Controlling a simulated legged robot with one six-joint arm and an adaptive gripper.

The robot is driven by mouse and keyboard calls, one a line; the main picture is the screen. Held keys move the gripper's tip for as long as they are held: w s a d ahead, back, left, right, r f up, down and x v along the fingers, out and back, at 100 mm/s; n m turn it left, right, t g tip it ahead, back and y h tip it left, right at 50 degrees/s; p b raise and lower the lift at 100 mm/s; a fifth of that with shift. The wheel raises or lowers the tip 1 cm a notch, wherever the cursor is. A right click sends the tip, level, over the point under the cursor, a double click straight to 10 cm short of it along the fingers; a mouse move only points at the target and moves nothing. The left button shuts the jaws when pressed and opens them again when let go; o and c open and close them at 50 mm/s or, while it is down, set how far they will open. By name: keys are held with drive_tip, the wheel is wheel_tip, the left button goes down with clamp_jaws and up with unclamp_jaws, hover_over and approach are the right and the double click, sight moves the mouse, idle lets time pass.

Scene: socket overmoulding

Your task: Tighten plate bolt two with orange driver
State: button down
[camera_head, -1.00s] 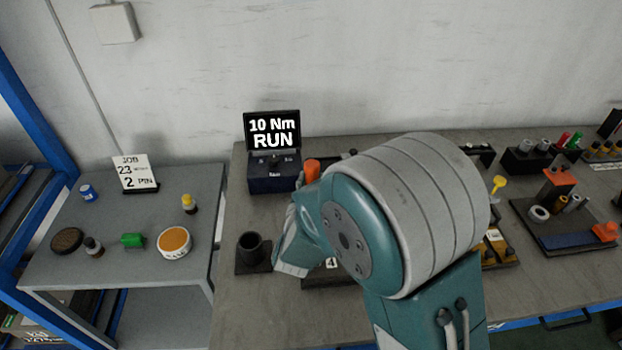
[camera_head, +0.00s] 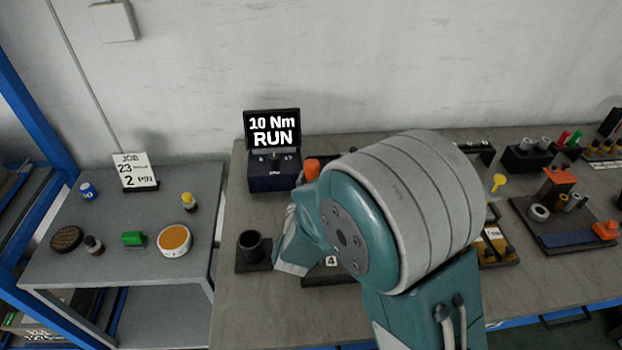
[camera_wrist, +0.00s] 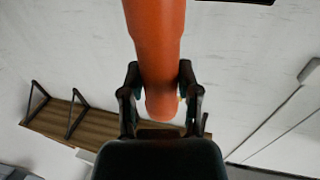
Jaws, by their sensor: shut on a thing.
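The orange driver (camera_wrist: 157,40) runs down from the top of the wrist view, between the two dark fingers of my gripper (camera_wrist: 160,92), which is shut on it. In the head view the driver's orange end (camera_head: 312,168) shows just above my teal arm. My arm hides the gripper fingers and the driver's lower part there. A dark plate fixture (camera_head: 328,277) with a label "4" shows partly under my arm. The plate bolts and the driver's tip are hidden, so I cannot tell whether they touch.
A controller (camera_head: 273,150) reading "10 Nm RUN" stands behind my arm. A black cup on a base (camera_head: 252,250) is at the left of the bench. Several fixtures, including a bolted block (camera_head: 560,210), stand at the right. A side table (camera_head: 130,255) holds small items and a job sign.

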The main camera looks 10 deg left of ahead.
sight(311, 164)
drive_tip(key=shift+f, duration=0.1)
idle(0.3)
drive_tip(key=shift+r, duration=2.6)
